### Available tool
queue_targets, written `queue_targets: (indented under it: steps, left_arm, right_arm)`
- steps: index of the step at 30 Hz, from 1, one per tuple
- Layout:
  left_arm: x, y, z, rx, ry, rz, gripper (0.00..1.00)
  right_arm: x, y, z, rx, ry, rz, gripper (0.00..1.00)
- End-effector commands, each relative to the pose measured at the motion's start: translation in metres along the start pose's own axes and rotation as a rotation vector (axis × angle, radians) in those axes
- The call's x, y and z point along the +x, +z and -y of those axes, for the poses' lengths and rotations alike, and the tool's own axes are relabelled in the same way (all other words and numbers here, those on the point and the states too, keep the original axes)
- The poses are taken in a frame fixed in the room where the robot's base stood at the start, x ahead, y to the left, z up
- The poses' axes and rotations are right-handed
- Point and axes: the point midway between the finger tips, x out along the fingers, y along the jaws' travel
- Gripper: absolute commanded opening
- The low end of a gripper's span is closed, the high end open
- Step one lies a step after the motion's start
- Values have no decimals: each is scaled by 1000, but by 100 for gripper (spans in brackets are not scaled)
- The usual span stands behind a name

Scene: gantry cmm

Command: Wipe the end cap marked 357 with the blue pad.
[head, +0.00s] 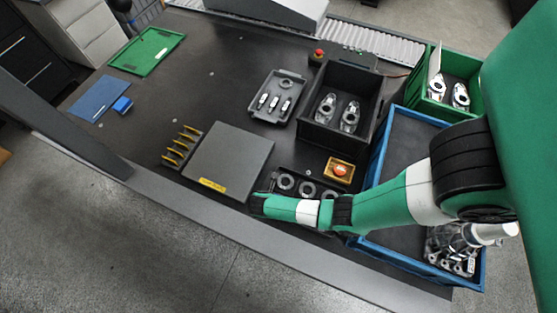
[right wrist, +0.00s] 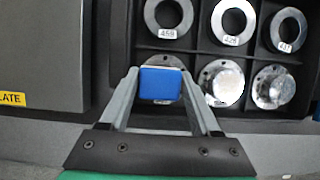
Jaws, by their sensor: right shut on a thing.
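My right gripper (right wrist: 160,80) is shut on the blue pad (right wrist: 160,85). In the right wrist view the pad covers most of one end cap (right wrist: 160,61) in the near row of a black divided tray (right wrist: 190,46). I cannot tell whether pad and cap touch. Two shiny end caps, a middle one (right wrist: 223,85) and a right one (right wrist: 272,88), lie beside it. No mark 357 is readable; the covered cap's label is hidden. In the head view my right forearm hides part of the tray, and the gripper is not clear. My left gripper is not in view.
A grey plate (head: 230,160) lies left of the tray. Labelled rings, such as one in the far row (right wrist: 233,20), fill the tray's far row. The table's left part has free room.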

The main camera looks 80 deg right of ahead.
Motion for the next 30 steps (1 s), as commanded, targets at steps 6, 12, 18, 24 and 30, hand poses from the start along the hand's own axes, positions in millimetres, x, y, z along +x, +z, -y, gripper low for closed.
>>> queue_targets:
  steps: [6, 12, 18, 24, 30]
  left_arm:
    - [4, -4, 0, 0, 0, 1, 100]
    - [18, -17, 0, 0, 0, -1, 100]
    - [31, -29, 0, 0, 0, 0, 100]
    - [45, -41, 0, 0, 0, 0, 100]
    - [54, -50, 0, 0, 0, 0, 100]
  right_arm:
    - [-8, 6, -13, 5, -3, 0, 3]
    - [-31, 15, -12, 6, -2, -1, 3]
    - [-46, 22, -12, 6, -2, -1, 3]
    - [-62, 28, -12, 5, -3, -1, 3]
    - [-74, 33, -12, 5, -3, -1, 3]
